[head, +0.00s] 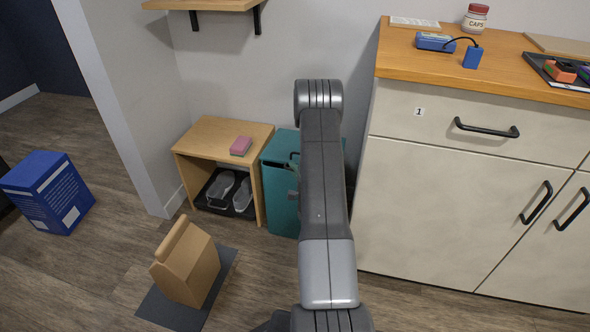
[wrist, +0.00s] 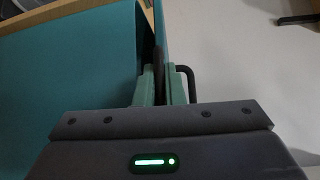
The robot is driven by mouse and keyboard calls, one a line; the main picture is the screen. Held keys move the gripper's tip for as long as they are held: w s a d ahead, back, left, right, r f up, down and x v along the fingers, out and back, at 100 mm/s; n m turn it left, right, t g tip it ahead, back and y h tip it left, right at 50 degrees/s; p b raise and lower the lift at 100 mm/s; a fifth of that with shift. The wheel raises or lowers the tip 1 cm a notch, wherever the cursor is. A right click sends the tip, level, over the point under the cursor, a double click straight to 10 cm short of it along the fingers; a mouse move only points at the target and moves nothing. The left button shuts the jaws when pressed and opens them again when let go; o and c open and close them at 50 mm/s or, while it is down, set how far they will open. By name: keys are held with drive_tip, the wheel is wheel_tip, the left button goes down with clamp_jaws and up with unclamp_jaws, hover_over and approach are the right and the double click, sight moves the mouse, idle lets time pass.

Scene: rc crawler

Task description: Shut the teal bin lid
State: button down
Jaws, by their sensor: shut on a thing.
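The teal bin (head: 280,205) stands on the floor between the low wooden shelf and the cabinet, partly hidden behind my arm. Its teal lid (head: 283,145) shows at the top, with a small dark handle (head: 293,156). In the wrist view the lid (wrist: 160,22) is a thin panel seen nearly edge-on, beside a broad teal surface of the bin (wrist: 70,65). The dark handle (wrist: 187,78) shows beside the right finger. The lid's exact angle is hard to tell.
The wooden shelf (head: 212,133) with a pink block (head: 241,146) and shoes (head: 232,190) stands close left of the bin. The cabinet (head: 440,200) is close on the right. A paper bag (head: 187,265) stands on a dark mat in front. Floor at left is partly free.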

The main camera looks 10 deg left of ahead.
drive_tip(key=c, duration=1.5)
unclamp_jaws()
drive_tip(key=p+v, duration=0.3)
drive_tip(key=v, duration=1)
drive_tip(key=shift+s+d, duration=0.3)
